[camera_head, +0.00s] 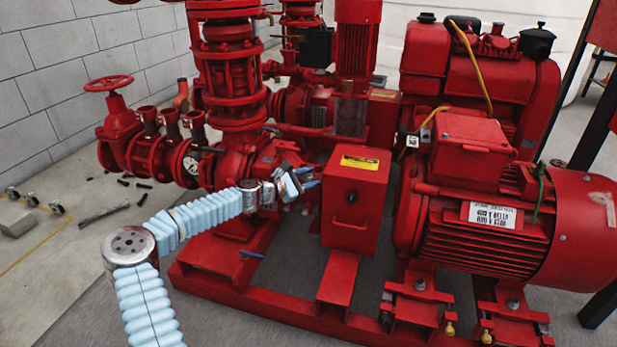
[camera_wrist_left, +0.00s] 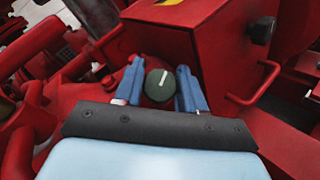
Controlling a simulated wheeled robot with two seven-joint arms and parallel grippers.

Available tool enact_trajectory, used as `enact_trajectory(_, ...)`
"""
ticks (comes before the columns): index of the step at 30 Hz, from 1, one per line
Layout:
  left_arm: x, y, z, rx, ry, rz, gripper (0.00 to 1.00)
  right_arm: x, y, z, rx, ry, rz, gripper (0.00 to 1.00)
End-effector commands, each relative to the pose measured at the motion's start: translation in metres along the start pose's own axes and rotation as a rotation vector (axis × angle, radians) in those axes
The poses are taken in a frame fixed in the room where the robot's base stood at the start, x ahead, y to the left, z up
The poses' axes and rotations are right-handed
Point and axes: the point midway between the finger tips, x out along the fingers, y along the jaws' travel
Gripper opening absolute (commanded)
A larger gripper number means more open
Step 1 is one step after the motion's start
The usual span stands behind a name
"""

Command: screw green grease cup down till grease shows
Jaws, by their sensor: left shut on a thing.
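The green grease cup (camera_wrist_left: 158,85) shows in the left wrist view as a round dark green cap with a pale line across its top. My left gripper (camera_wrist_left: 158,88) has its two blue fingers on either side of the cap and is shut on it. In the head view my left gripper (camera_head: 305,179) reaches in from the left, beside the red box with a yellow label (camera_head: 355,195). The cup is hidden there behind the gripper. No grease can be made out. My right gripper is not in view.
The red box stands close to the right of my left gripper; its side handle (camera_wrist_left: 252,84) shows in the wrist view. A large red motor (camera_head: 490,215) is further right. Red valves and a gauge (camera_head: 191,165) stand left. Open floor (camera_head: 60,270) lies at the left.

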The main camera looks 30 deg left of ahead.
Motion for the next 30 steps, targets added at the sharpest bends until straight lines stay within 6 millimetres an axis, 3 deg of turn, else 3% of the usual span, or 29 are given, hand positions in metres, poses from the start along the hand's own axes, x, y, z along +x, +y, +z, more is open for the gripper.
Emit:
enact_trajectory(11, 0.000, 0.000, -0.001, 0.003, 0.001, -0.004, 0.09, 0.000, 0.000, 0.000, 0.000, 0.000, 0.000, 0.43)
enact_trajectory(12, 0.000, 0.000, -0.001, 0.003, 0.001, -0.004, 0.41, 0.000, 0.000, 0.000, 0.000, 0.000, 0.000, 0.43)
enact_trajectory(13, 0.000, 0.000, -0.001, 0.003, 0.001, -0.004, 0.46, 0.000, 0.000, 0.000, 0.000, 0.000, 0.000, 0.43)
enact_trajectory(23, -0.003, 0.000, 0.000, 0.003, 0.001, -0.003, 0.46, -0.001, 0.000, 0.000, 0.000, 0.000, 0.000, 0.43)
enact_trajectory(26, -0.014, 0.001, -0.001, 0.003, 0.002, -0.002, 0.46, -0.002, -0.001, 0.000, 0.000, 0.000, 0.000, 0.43)
enact_trajectory(30, -0.044, 0.002, -0.001, 0.002, 0.004, -0.001, 0.46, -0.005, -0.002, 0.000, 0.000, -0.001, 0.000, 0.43)
